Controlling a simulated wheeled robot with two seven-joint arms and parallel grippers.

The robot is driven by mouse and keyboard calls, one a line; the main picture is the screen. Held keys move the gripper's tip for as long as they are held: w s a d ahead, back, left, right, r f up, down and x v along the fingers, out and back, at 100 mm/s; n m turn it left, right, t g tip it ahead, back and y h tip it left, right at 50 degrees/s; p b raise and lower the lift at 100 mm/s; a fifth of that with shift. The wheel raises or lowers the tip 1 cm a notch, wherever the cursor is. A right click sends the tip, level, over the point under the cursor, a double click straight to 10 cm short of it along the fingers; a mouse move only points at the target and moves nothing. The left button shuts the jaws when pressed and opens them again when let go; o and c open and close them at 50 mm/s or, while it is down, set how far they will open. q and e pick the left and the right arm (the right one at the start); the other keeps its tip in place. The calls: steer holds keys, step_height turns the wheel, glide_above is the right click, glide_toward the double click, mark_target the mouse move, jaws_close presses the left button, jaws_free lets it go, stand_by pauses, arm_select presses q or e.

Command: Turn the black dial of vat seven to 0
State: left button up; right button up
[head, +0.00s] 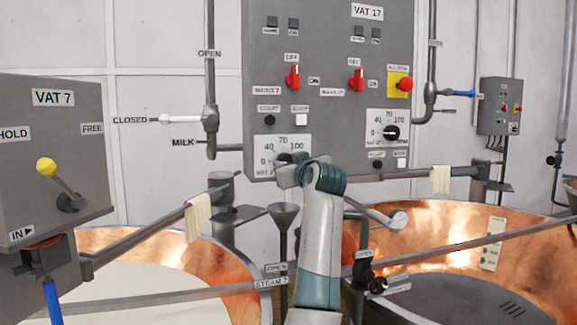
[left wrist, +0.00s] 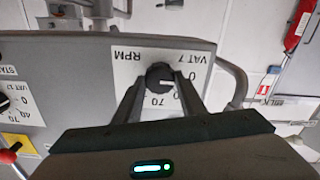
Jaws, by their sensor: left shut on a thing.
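The black dial of vat seven (left wrist: 160,76) sits on a white RPM plate (left wrist: 133,62) marked VAT 7. My left gripper (left wrist: 157,92) is shut on it, with one finger on each side. The dial's white mark points right in the wrist view, roughly towards the 0 side; fingers hide part of the scale, so I cannot tell its exact reading. In the head view, my left gripper (head: 287,168) reaches the scale plate (head: 268,148) at the panel's lower left and covers most of the dial. My right gripper is not in view.
A second black dial (head: 391,132) is on the right of the grey panel (head: 330,60). Red switches (head: 292,77) and a red stop button (head: 405,84) sit above.

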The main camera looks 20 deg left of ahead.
arm_select(q)
steer(key=shift+f, duration=0.15)
steer(key=o, duration=1)
steer(key=shift+o, duration=0.2)
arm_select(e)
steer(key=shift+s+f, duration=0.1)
arm_select(q)
steer(key=b+v, duration=0.4)
steer(key=v, duration=1.3)
steer(key=shift+d+b, duration=0.2)
steer(key=shift+b, duration=0.2)
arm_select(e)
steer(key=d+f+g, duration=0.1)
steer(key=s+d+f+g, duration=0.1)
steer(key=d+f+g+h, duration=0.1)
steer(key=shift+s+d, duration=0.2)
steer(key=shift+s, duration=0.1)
